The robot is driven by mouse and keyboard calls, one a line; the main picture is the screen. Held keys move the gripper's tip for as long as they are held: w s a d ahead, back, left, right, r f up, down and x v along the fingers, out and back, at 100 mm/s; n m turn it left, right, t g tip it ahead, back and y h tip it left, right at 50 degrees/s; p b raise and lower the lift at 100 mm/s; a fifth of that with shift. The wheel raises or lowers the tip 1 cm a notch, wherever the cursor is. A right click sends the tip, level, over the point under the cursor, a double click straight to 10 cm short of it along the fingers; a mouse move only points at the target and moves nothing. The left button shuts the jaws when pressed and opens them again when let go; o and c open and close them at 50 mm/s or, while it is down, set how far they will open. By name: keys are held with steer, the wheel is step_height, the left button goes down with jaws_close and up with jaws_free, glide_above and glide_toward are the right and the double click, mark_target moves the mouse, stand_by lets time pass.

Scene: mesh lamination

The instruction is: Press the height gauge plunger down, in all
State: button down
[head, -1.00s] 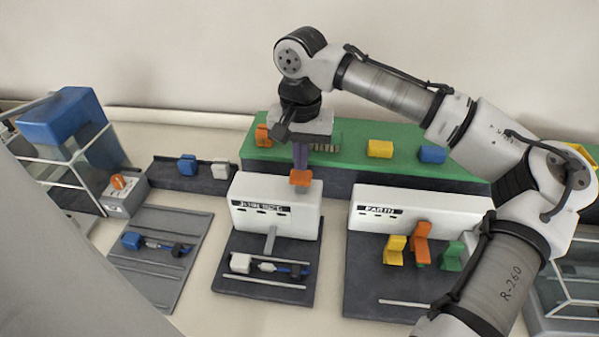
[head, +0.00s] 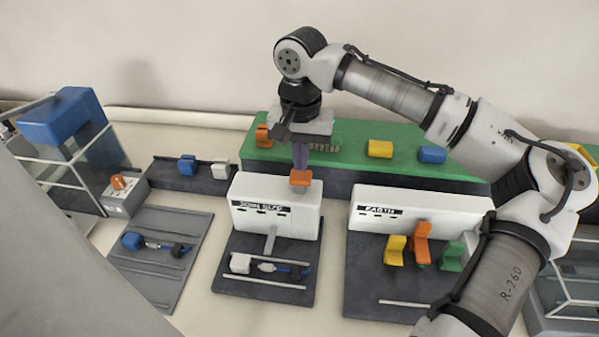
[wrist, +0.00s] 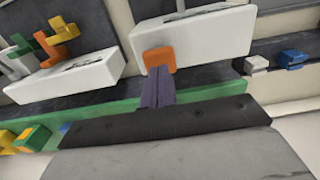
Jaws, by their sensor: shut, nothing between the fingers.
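My gripper (head: 300,167) points straight down, its purple fingers shut together with nothing between them. The fingertips are right at the top of an orange block (head: 301,180), which sits at the back top edge of the white labelled housing (head: 275,207) in the middle station. This orange block looks like the plunger. In the wrist view the closed fingers (wrist: 158,75) meet the orange block (wrist: 159,60), and they seem to touch it. How far the block is pressed in cannot be told.
A dark base plate (head: 230,285) with rails and small parts lies in front of the housing. To the right stands a second white housing (head: 420,213) with yellow, orange and green levers. Behind is a green-topped bench (head: 345,150). A small box with an orange knob (head: 118,182) stands left.

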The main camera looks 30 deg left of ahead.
mark_target(301, 175)
stand_by(0.4)
steer(key=shift+f+b, duration=0.75)
steer(key=shift+f, duration=1.55)
steer(key=shift+r, duration=0.15)
step_height(301, 175, up, 8)
steer(key=p, duration=0.7)
steer(key=shift+p, duration=0.35)
